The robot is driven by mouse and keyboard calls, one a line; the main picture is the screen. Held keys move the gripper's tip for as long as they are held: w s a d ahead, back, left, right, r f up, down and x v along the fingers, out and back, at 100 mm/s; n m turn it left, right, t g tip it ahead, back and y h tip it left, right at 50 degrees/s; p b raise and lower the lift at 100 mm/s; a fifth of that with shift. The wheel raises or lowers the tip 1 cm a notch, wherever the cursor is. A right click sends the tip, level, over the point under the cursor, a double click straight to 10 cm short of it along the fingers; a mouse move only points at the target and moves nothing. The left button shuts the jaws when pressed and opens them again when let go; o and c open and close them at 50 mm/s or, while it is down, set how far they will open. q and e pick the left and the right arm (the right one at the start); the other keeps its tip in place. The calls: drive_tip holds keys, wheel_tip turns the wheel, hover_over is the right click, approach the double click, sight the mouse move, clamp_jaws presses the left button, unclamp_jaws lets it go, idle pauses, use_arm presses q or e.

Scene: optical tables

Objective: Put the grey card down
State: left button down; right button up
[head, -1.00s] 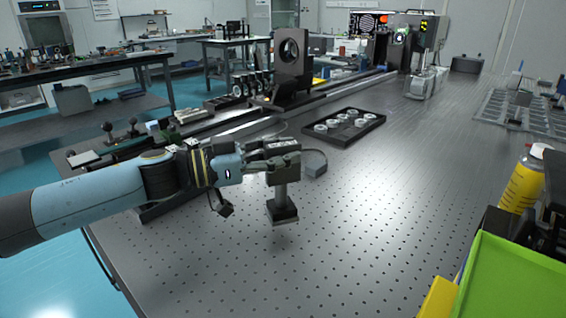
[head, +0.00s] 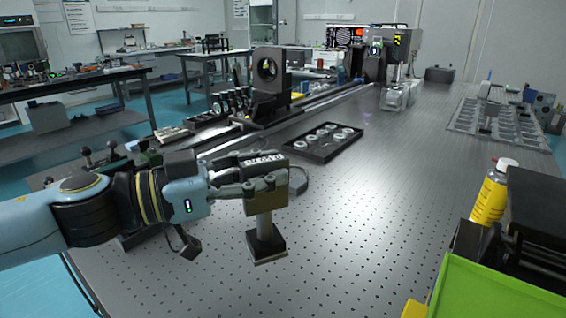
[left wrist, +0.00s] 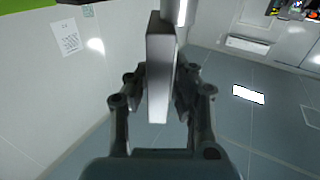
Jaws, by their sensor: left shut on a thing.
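My left gripper (head: 268,178) reaches in from the left over the near part of the optical table. It is shut on the grey card, whose plate (head: 298,181) shows at the fingertips. Below the fingers hangs its pale post (head: 264,226) with a square black base (head: 266,246), roughly upright. I cannot tell whether the base touches the table. In the left wrist view the card (left wrist: 160,75) shows edge-on as a grey slab between both fingers, with the post above it in the picture. My right gripper is not in view.
The perforated tabletop (head: 350,235) is clear to the right and in front of the base. A black tray (head: 309,152) with several round parts lies behind. A yellow bottle (head: 490,198) and a green bin (head: 490,290) stand at the right.

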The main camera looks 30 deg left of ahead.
use_arm(q)
drive_tip(key=shift+s+d+r, duration=0.25)
drive_tip(key=shift+r, duration=0.05)
drive_tip(key=shift+w+r, duration=0.6)
drive_tip(key=shift+w, duration=0.05)
drive_tip(key=w+d+m+g+h+b, duration=0.1)
drive_tip(key=w+d+m+g+h, duration=0.1)
drive_tip(key=m+g+h, duration=0.1)
drive_tip(key=d+m+g+h+b, duration=0.1)
drive_tip(key=h, duration=0.1)
drive_tip(key=shift+w+r+g+b, duration=0.25)
drive_tip(key=shift+w+g+b, duration=0.05)
drive_tip(key=shift+w+b, duration=0.1)
